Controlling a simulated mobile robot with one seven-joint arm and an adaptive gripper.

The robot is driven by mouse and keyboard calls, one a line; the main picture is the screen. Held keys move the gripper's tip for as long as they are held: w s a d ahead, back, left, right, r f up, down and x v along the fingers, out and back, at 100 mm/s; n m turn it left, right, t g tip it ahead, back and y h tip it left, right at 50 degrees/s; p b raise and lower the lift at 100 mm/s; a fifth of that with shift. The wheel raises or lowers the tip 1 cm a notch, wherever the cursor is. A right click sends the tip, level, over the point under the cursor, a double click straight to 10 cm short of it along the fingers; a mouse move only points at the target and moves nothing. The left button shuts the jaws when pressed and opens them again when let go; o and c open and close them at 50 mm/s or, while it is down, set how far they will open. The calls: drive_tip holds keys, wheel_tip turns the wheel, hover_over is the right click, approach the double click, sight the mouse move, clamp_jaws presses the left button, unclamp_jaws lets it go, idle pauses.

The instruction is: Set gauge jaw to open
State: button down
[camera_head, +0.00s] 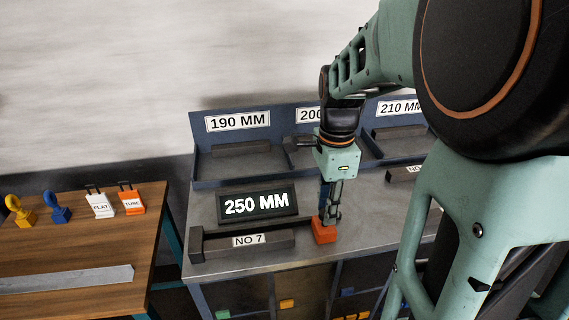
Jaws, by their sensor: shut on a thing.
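The gauge on the bench has a dark bar labelled NO 7 (249,241) with an upright dark end piece at its left. Behind the bar a display (257,204) reads 250 MM. An orange block (323,234), which looks like the gauge jaw, sits near the right end of the bar. My gripper (330,215) points straight down and is shut on the orange block from above. The fingers hide part of the block's top. I cannot tell from this view whether the block touches the bar.
Bins labelled 190 MM (237,122), 200 and 210 MM line the back of the bench (377,225). A wooden table (60,252) at the left holds yellow and blue pieces, FLAT and orange tags, and a metal strip. My arm covers the right side.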

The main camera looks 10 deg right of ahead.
drive_tip(key=shift+d, duration=0.7)
drive_tip(key=c, duration=1.6)
unclamp_jaws()
drive_tip(key=shift+d, duration=0.15)
drive_tip(key=shift+r, duration=0.2)
wheel_tip(320, 180, up, 12)
drive_tip(key=shift+f, duration=0.15)
